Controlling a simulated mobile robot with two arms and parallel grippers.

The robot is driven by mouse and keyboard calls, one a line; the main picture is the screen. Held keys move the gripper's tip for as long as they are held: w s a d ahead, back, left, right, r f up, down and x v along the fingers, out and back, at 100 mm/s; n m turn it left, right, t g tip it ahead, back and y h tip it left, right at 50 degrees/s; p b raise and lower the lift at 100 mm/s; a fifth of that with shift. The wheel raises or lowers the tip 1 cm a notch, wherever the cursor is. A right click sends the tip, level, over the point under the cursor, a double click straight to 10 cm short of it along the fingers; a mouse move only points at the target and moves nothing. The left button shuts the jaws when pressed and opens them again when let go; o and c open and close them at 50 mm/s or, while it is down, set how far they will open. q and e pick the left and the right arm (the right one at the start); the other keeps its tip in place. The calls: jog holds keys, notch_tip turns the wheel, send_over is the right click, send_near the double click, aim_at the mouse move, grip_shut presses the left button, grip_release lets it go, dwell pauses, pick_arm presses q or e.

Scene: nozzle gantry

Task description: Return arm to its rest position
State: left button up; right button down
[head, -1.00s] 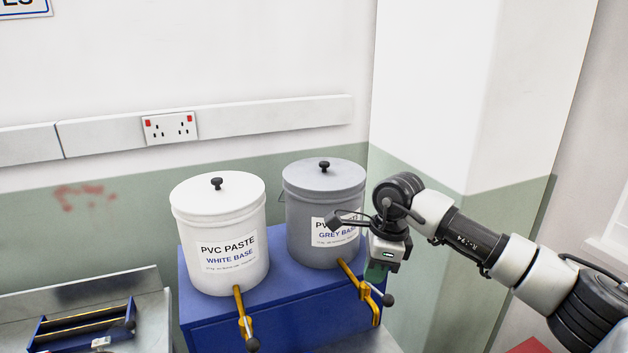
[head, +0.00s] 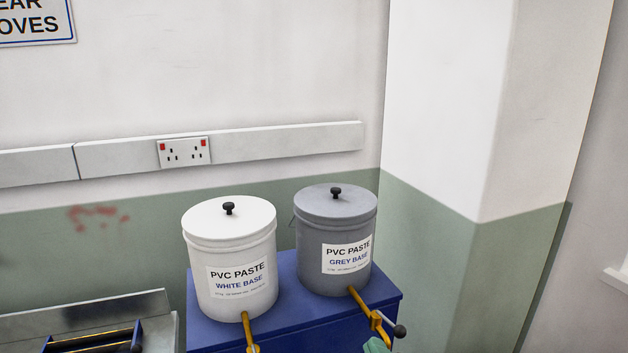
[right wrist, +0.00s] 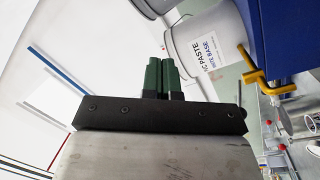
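Only the green fingertip end of my right gripper (head: 376,345) shows, at the bottom edge of the head view, below the grey tub's tap. In the right wrist view my right gripper (right wrist: 164,75) has its two green fingers side by side and close together, with nothing visible between them. The rest of the right arm is out of the head view. My left gripper is in neither view.
A white paste tub (head: 232,262) and a grey paste tub (head: 335,240) stand upright on a blue cabinet (head: 300,328), each with a yellow tap. A metal bench (head: 90,312) is at lower left. A wall corner rises at right.

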jog(key=s+d+f+m+g+h, duration=0.4)
jog(key=s+d+f+m+g, duration=0.3)
jog(key=s+f, duration=0.4)
jog(key=s+d+f+m+g, duration=0.2)
jog(key=s+f+g, duration=0.15)
jog(key=s, duration=0.25)
jog(key=s+d+f+m+g, duration=0.1)
jog(key=s+f+m+g, duration=0.2)
jog(key=s, duration=0.4)
notch_tip(320, 180, down, 31)
jog(key=s+n+g+b, duration=0.1)
jog(key=s+g+b, duration=0.2)
jog(key=s+d+f+g+b, duration=0.1)
jog(key=s+d+f+b, duration=0.1)
jog(key=s+f, duration=1.3)
jog(key=shift+d+f+n, duration=0.3)
jog(key=shift+d+f, duration=0.25)
jog(key=shift+f, duration=0.1)
